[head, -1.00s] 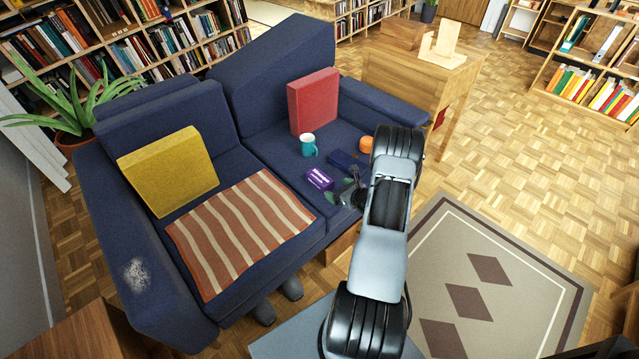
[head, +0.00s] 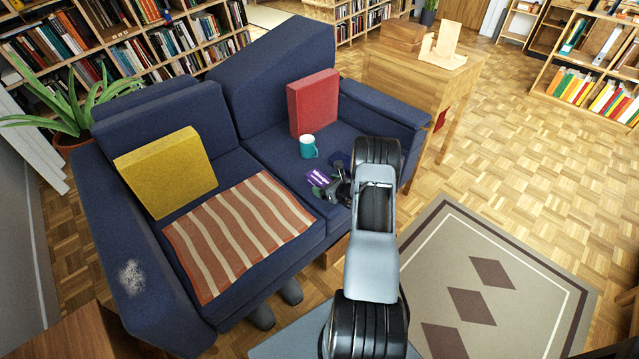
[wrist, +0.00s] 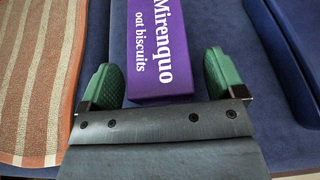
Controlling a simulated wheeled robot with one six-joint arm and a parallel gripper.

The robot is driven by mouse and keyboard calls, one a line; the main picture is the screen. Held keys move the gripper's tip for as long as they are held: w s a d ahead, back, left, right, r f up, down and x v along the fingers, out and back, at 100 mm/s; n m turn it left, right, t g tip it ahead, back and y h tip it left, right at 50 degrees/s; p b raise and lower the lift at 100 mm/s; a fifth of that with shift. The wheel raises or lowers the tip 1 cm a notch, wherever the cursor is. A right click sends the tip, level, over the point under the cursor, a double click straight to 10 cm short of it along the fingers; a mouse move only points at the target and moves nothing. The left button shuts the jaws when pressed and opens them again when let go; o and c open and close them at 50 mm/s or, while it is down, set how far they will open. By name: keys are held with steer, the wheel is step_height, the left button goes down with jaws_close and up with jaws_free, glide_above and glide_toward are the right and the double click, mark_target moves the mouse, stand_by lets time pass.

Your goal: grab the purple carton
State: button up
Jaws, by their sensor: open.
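The purple carton (head: 318,178), lettered "Mirenquo oat biscuits", lies on the blue sofa seat. In the wrist view the carton (wrist: 160,50) lies between the two green finger pads, with a visible gap on each side. My gripper (wrist: 163,82) is open, and its fingers point along the carton. In the head view my gripper (head: 330,189) is at the carton and partly covers it. The far end of the carton runs out of the wrist view.
A teal mug (head: 308,147) stands on the seat behind the carton. The striped blanket (head: 235,235) lies to the left. Red (head: 313,102) and yellow (head: 165,172) cushions lean on the backrest.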

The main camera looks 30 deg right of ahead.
steer(key=shift+c, duration=0.3)
steer(key=c, duration=0.9)
